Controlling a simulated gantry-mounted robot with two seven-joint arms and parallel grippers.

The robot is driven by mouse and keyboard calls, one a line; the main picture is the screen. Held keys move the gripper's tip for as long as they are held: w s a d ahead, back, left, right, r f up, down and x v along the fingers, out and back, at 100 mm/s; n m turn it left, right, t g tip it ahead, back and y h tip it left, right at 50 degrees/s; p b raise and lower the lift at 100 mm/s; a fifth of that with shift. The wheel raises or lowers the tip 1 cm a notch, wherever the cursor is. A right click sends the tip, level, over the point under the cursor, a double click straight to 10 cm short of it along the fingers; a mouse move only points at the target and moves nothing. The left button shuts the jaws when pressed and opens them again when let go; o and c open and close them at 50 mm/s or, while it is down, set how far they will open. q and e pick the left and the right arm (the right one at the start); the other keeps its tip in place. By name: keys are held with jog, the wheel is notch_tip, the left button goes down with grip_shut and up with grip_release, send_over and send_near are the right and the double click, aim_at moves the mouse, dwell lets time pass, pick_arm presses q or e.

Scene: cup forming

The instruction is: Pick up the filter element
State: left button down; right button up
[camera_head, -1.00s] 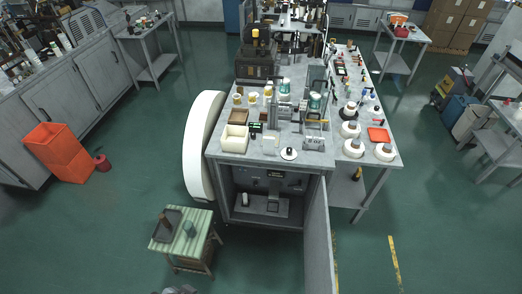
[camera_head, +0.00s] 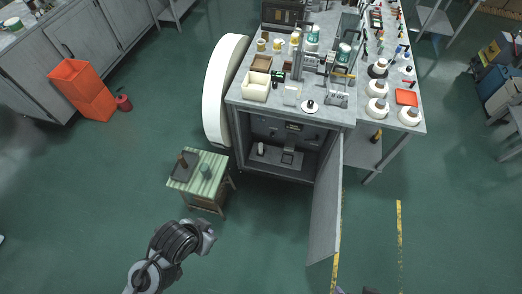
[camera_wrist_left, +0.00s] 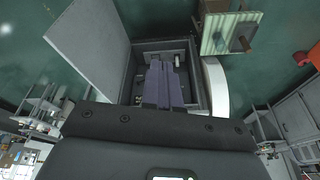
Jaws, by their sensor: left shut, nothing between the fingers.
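I cannot tell for certain which thing is the filter element. A small pale cylinder (camera_head: 260,148) stands inside the open cabinet (camera_head: 240,120), beside a dark block-like fixture (camera_head: 288,157). My left gripper (camera_head: 209,229) is in front of the stool, apart from everything. In the left wrist view its fingers (camera_wrist_left: 163,68) are together and empty, covering part of the cabinet interior. My right gripper does not show clearly.
The cabinet door (camera_head: 326,215) stands open toward me on the right. A big white disc (camera_head: 220,95) is at the cabinet's left side. Jars, bins and tools crowd the bench top. An orange bin (camera_head: 82,90) stands at the left. The floor in front is clear.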

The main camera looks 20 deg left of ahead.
pick_arm(q)
jog(key=c, duration=0.6)
grip_release()
